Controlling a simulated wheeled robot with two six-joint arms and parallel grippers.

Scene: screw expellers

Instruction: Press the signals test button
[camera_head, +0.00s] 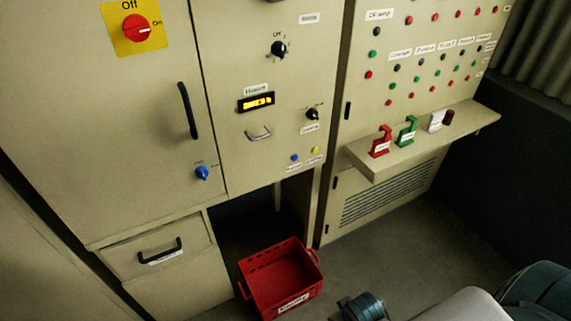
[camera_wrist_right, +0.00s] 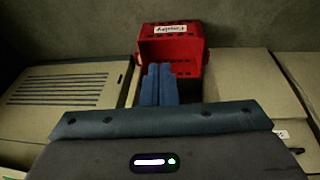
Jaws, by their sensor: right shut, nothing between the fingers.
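Two small buttons, one blue (camera_head: 294,157) and one yellow (camera_head: 315,150), sit low on the middle cabinet panel in the head view. Each has a small label below it, too blurred to read, so I cannot tell which is the signals test button. My right gripper (camera_wrist_right: 157,84) shows in the right wrist view with its two blue fingers together and nothing between them. It points toward the red crate and is clear of the buttons. My left gripper is in neither view.
A red crate (camera_head: 246,286) stands on the floor below the panel; it also shows in the right wrist view (camera_wrist_right: 200,47). A shelf (camera_head: 376,166) with red and green hooked pieces juts out at right. A drawer handle (camera_head: 160,251) protrudes at lower left.

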